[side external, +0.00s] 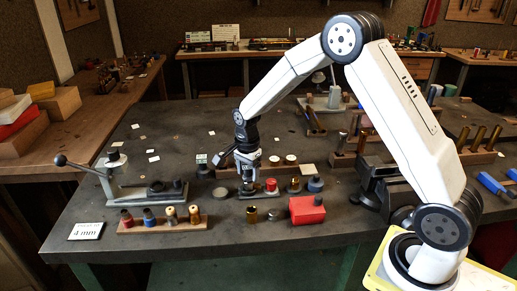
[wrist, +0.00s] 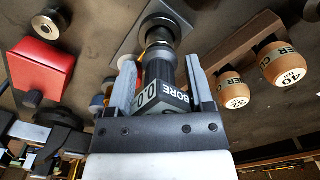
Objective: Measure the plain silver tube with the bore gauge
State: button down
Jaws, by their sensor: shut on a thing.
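My gripper (side external: 247,172) is shut on the bore gauge (wrist: 165,88), a dark grey body marked BORE with a small display reading 0.0. In the wrist view, my gripper's fingers (wrist: 165,85) lie on both sides of the gauge. The gauge's far end points at a dark round piece on a light plate; whether they touch, I cannot tell. In the side view, my gripper is low over a small base. A short silver tube (side external: 273,215) stands near the front edge, right of a brass tube (side external: 252,214). Which tube is the task's is not certain.
A red box (side external: 307,210) stands right of the tubes. A wooden rack (side external: 160,225) with several capped pieces lies at front left, beside a card reading 4 mm (side external: 86,231). A lever tool (side external: 145,190) stands at left. The bench's left rear is mostly open.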

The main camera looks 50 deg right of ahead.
jog(key=shift+f, duration=0.45)
grip_release()
jog(key=shift+r, duration=0.15)
jog(key=shift+r, duration=3.35)
jog(key=s+a+n+t, duration=0.1)
jog(key=s+a+n, duration=0.2)
jog(key=s+n, duration=0.6)
jog(key=s+a+f+n+t, duration=0.1)
jog(key=s+a+n, duration=0.2)
jog(key=s+n, duration=0.6)
jog(key=shift+s+f+t, duration=0.15)
jog(key=shift+s+t, duration=0.15)
jog(key=shift+s, duration=0.3)
